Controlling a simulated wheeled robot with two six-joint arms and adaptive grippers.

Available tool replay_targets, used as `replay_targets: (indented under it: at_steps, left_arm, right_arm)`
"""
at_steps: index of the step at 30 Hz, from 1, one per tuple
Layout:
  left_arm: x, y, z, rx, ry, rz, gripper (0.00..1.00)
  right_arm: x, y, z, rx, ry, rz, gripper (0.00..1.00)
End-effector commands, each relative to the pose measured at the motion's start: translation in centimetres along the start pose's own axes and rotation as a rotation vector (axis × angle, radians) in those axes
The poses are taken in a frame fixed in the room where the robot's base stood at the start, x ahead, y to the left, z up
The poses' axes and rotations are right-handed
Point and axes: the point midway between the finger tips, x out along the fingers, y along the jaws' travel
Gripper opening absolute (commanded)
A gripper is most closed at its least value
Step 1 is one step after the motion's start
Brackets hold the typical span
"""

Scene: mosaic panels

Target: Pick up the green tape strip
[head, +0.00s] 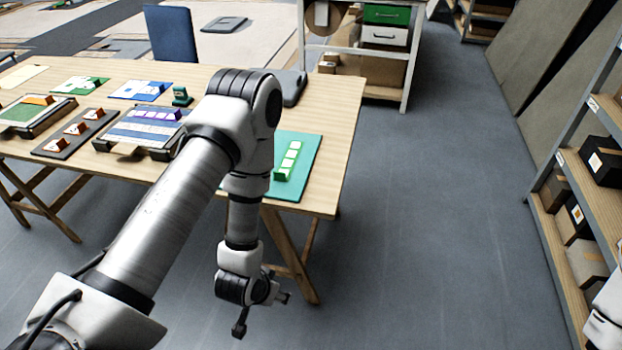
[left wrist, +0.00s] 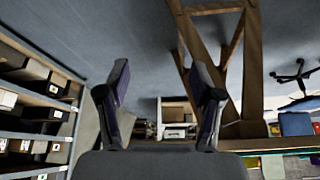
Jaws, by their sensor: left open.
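A bright green strip with pale squares along it (head: 288,161) lies on a teal mat (head: 307,148) at the right end of the wooden table. It looks like the green tape strip. My left gripper (head: 262,314) is open and empty, hanging below table height in front of the table's right corner, well apart from the strip. Its two spread fingers also show in the left wrist view (left wrist: 160,95), with nothing between them. My left arm crosses in front of part of the table and the mat's left side. My right gripper is out of view.
The table (head: 340,95) also holds a striped panel with purple pieces (head: 157,114), a dark tray with orange-and-white pieces (head: 75,132) and a small green object (head: 181,96). Shelves with boxes (head: 580,215) stand at the right. The floor between (head: 430,200) is clear.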

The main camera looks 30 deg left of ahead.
Motion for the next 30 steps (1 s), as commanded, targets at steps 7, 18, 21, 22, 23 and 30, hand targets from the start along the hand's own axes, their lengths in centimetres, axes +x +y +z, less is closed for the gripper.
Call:
replay_targets:
  at_steps: [7, 18, 21, 22, 23, 30]
  left_arm:
    - [-1.1, -4.2, -12.4, -0.053, 0.399, -0.069, 0.66]
    - [-5.7, -10.2, -23.6, -0.159, 0.749, -0.159, 0.66]
    - [-4.7, -10.4, -24.5, -0.157, 0.746, -0.157, 0.66]
    - [-4.4, -10.4, -24.7, -0.157, 0.746, -0.157, 0.66]
    - [-4.1, -10.5, -24.9, -0.157, 0.745, -0.157, 0.66]
    - [-0.8, -11.2, -27.1, -0.157, 0.744, -0.156, 0.66]
  right_arm:
    - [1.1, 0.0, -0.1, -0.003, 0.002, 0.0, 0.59]
    - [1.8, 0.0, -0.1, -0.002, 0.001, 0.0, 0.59]
    - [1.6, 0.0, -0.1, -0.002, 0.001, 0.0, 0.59]
    - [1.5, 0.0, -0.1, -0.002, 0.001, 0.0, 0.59]
    - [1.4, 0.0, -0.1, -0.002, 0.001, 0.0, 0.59]
    - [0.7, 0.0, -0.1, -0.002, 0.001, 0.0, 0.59]
